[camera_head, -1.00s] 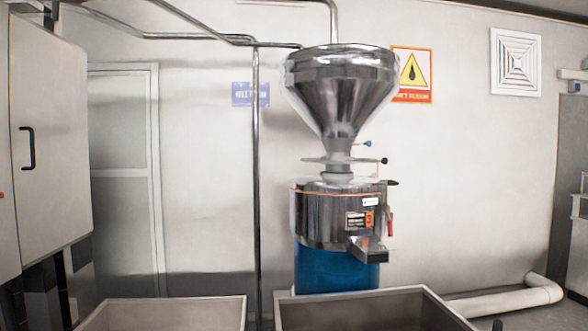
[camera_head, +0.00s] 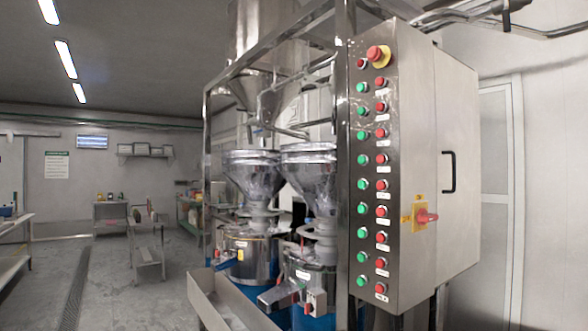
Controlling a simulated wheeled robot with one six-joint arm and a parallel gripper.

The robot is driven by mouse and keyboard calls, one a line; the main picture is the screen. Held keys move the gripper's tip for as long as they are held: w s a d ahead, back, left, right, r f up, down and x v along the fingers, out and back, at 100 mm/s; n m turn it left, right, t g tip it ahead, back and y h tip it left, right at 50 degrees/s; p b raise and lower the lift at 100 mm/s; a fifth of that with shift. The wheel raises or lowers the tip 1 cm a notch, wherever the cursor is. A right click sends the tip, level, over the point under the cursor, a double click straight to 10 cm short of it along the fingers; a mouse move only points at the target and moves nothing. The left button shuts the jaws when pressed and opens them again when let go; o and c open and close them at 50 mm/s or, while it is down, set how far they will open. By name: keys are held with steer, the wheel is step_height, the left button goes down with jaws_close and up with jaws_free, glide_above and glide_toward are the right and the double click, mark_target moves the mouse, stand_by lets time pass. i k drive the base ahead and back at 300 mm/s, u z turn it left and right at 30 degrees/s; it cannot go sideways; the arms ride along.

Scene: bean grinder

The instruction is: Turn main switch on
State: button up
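The main switch (camera_head: 426,216) is a red rotary handle on a yellow plate. It sits low on the side of a grey steel control cabinet (camera_head: 455,120) on the right of the head view. The handle appears to lie roughly sideways; its on or off marking is too small to read. The cabinet's narrow front panel carries columns of green and red buttons (camera_head: 381,160) and a red emergency stop (camera_head: 376,54) on a yellow base at the top. My gripper is not in view.
Grinders with steel hoppers (camera_head: 250,172) stand in a steel frame left of the cabinet, with a metal trough (camera_head: 222,305) in front. A black door handle (camera_head: 449,172) sticks out from the cabinet. Open floor (camera_head: 110,285) lies at the left, past small tables.

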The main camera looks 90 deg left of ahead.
mark_target(424, 218)
steer(key=u, duration=2.25)
steer(key=i, duration=0.5)
steer(key=k, duration=1)
steer(key=u, duration=0.7)
steer(key=i, duration=0.8)
steer(key=z, duration=0.9)
